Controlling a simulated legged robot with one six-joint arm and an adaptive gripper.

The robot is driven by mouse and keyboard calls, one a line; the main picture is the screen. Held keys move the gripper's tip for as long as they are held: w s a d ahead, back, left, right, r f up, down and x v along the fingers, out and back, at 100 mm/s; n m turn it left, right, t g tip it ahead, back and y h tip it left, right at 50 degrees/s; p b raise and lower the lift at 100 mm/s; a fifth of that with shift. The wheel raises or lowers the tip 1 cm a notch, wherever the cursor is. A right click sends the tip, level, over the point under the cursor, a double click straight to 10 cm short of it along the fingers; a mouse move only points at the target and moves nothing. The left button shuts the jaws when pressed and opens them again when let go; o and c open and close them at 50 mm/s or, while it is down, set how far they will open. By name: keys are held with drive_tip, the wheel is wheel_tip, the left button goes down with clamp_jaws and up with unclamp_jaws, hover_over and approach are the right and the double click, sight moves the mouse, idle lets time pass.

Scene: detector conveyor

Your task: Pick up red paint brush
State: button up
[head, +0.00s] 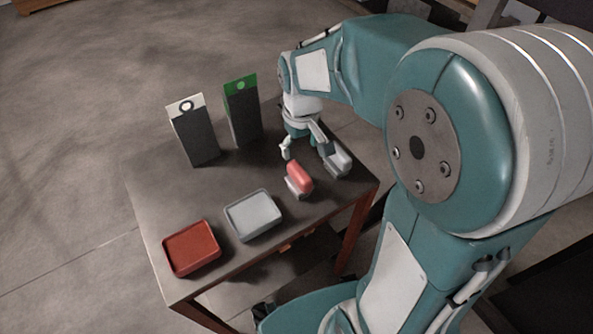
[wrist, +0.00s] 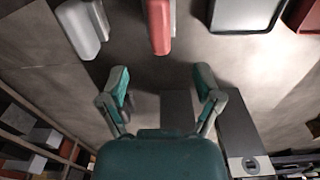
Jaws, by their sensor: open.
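The red paint brush (head: 299,175) lies on the dark table, with a pale grey part at its lower end. In the wrist view the red brush (wrist: 159,24) shows at the top middle, cut off by the picture edge. My gripper (head: 307,150) is low over the table behind the brush, its fingers spread. In the wrist view my gripper (wrist: 160,82) is open with nothing between its fingertips. The brush lies ahead of the fingertips, apart from them and roughly in line with the gap.
A white-grey brush-like object (head: 339,163) lies right of the red one. A grey tray (head: 254,233) and a red tray (head: 192,268) sit toward the near left. Two dark upright boxes, one white-topped (head: 195,134), one green-topped (head: 243,111), stand at the back left.

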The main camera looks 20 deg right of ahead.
sight(299, 171)
drive_tip(key=shift+w+f, duration=0.35)
drive_tip(key=shift+f, duration=0.4)
wheel_tip(299, 171, down, 10)
drive_tip(key=shift+s+f, duration=0.15)
drive_tip(key=shift+f, duration=0.05)
drive_tip(key=shift+f, duration=0.25)
idle(0.4)
drive_tip(key=c, duration=1)
drive_tip(key=shift+s, duration=0.1)
clamp_jaws()
drive_tip(key=shift+s, duration=0.1)
